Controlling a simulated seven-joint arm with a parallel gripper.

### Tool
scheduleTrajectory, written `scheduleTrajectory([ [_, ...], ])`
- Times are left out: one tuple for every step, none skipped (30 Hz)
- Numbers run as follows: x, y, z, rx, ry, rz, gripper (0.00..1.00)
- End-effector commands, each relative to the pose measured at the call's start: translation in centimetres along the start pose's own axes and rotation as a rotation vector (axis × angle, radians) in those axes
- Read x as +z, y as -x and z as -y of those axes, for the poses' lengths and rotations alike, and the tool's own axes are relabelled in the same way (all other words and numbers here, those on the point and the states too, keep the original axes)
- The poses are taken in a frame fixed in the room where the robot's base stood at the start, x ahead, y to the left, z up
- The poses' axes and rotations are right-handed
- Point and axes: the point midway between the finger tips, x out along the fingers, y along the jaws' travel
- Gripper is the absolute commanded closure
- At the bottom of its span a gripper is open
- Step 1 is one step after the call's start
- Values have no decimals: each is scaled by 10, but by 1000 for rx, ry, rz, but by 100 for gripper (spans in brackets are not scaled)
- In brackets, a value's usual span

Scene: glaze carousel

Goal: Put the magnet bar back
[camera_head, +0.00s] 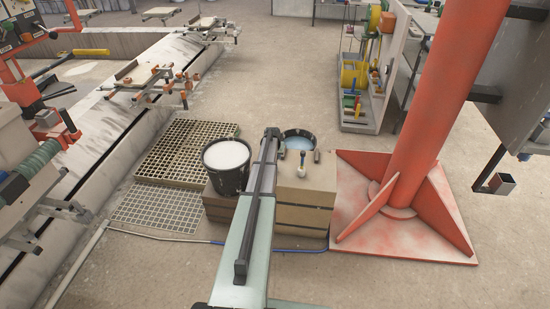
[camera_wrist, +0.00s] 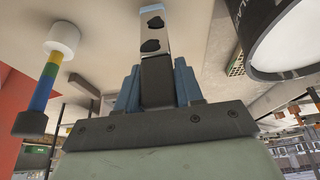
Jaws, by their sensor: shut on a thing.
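My gripper (camera_wrist: 157,85) is shut on a flat, pale metal bar (camera_wrist: 153,38) in the wrist view, which I take to be the magnet bar. The bar stands out beyond the fingers, with two dark patches on its face and a light blue end. In the head view my arm reaches between a black bucket of white liquid (camera_head: 226,156) and a cardboard-coloured box (camera_head: 305,190). The fingers and bar cannot be made out there. The bucket also shows at the right of the wrist view (camera_wrist: 300,42), apart from the bar.
A small striped upright tool with a white base (camera_head: 301,172) stands on the box. A second bucket with bluish liquid (camera_head: 299,141) is behind it. A red column (camera_head: 432,120) rises at right. Floor grates (camera_head: 185,150) lie left; open floor lies beyond.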

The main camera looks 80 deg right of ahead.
Motion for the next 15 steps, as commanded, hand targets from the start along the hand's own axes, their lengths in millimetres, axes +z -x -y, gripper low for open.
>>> scheduleTrajectory([
  [2, -7, 0, 0, 0, 1, 100],
  [4, -9, 0, 0, 0, 1, 100],
  [5, -12, 0, 0, 0, 1, 100],
  [5, -12, 0, 0, 0, 1, 100],
  [5, -13, 0, 0, 0, 0, 100],
  [5, -12, 0, 0, 0, 0, 100],
  [5, -12, 0, 0, 0, 0, 100],
  [5, -12, 0, 0, 0, 0, 100],
  [5, -12, 0, 0, 0, 0, 100],
  [5, -12, 0, 0, 0, 0, 100],
  [5, -12, 0, 0, 0, 0, 100],
  [5, -12, 0, 0, 0, 0, 100],
  [5, -13, 0, 0, 0, 0, 100],
  [6, -14, 0, 0, 0, 0, 100],
  [6, -15, 0, 0, 0, 0, 100],
])
